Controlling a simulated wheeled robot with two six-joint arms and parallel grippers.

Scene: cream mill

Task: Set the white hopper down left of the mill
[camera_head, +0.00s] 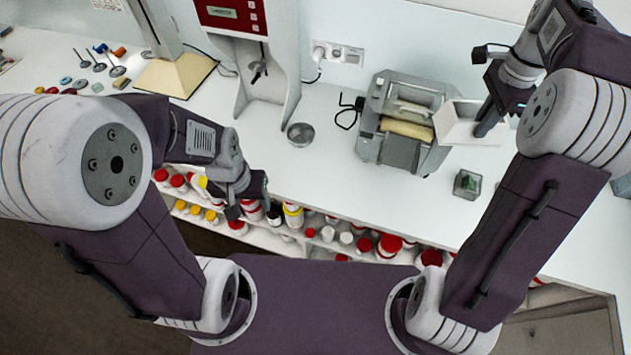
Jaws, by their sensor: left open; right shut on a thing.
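The white hopper (458,124) is a box-like open piece at the right side of the mill. My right gripper (487,122) is shut on its right part; the fingers partly hide it. I cannot tell whether the hopper touches the mill or the counter. The grey mill (392,150) stands on the white counter with cream rollers showing on top. My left gripper (245,208) is open and empty near the counter's front edge, left of the mill.
A red-panelled machine (262,60) stands behind. Bottles fill the shelf (285,238) below.

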